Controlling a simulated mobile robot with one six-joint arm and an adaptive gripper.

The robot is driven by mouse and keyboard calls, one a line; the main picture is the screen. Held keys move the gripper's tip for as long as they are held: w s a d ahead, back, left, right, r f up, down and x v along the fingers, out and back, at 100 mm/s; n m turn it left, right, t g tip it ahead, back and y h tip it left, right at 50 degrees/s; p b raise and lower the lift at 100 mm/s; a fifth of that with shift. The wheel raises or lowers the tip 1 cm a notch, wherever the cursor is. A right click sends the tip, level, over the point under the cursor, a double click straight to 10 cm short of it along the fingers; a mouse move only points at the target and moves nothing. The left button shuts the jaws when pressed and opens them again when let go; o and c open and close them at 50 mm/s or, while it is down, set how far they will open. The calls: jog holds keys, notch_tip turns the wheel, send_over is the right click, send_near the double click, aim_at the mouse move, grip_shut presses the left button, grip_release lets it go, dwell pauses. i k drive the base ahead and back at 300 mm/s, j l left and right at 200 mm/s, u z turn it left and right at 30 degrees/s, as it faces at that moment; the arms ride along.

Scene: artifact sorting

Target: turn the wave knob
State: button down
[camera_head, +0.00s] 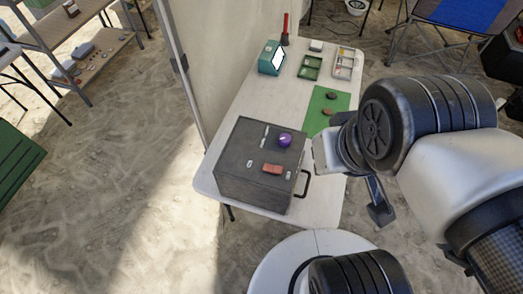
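A dark grey box (256,178) with a black handle on its right side stands at the near end of the white table. On its top is a round purple knob (285,140), which looks like the wave knob. A reddish-orange block-shaped part (273,169) and several small light pieces are also on the top. My gripper (326,155) is just right of the box, apart from the knob in the picture. Its fingers are partly hidden by my wrist, and I cannot tell whether they are open. I see nothing held in it.
Behind the box, a green mat (325,108) holds two dark round pieces. Farther back are a teal device (271,58), a green tray (310,67), a light compartment tray (346,64) and a red-topped tool (285,30). A canvas wall (215,55) borders the table's left.

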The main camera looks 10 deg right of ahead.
aim_at(285, 139)
jog(key=k+l+u, duration=0.4)
jog(key=l, duration=0.35)
jog(key=k+l+u, duration=0.35)
jog(key=l, duration=0.3)
jog(key=k+l+u, duration=0.4)
jog(key=k, duration=0.2)
